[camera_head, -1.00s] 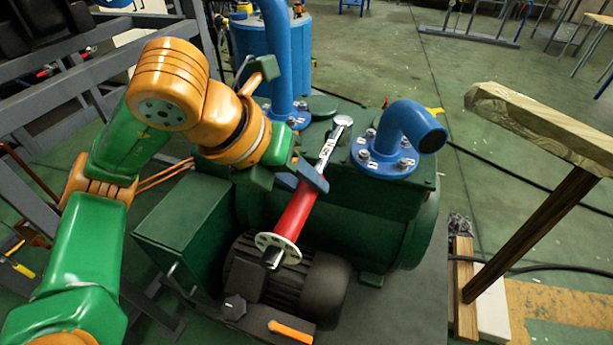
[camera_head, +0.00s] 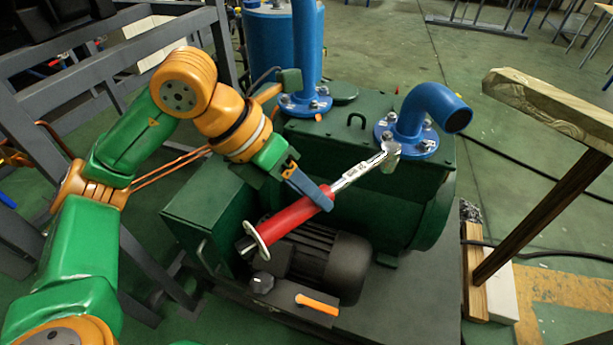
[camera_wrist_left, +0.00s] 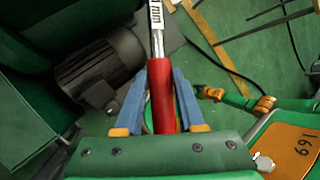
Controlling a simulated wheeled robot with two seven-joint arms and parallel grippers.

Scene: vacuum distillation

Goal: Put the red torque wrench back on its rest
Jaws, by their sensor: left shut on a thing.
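The torque wrench has a red handle (camera_head: 292,219), a silver shaft and head, and a pale disc at the handle's lower end. My left gripper (camera_head: 322,197) is shut on the upper part of the red handle. The wrench is held tilted above the black motor, its head pointing up and right. The head overlaps the bolted flange of the blue elbow pipe (camera_head: 425,108); I cannot tell whether they touch. In the left wrist view the red handle (camera_wrist_left: 160,98) lies between the blue fingers. I cannot identify the wrench's rest with certainty.
The green pump housing (camera_head: 345,145) carries blue pipes. The black motor (camera_head: 325,262) and an orange lever (camera_head: 317,304) sit below the wrench. A wooden stand with a slanted top board (camera_head: 545,105) is at the right. A grey metal frame (camera_head: 60,110) is at the left.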

